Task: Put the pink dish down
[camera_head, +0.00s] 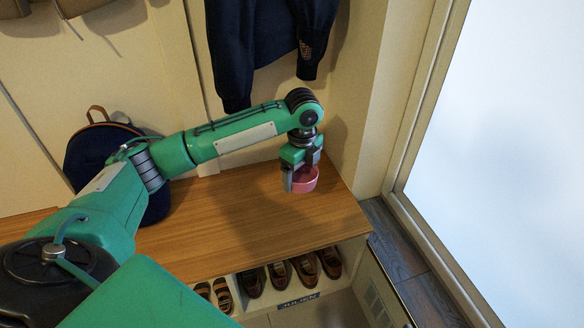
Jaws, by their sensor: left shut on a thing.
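The pink dish (305,184) is small and round and shows at the right part of the wooden bench top (235,235). My left gripper (301,178) points down at it and is shut on it. The gripper's fingers hide part of the dish's back and left side. I cannot tell whether the dish touches the bench top or hangs just above it. My right gripper is not in view.
A dark backpack (85,155) stands on the bench at the left, behind my arm. A dark jacket (265,45) hangs above the bench. Several shoes (280,272) sit in the cubby below. The bench top's middle and front are clear.

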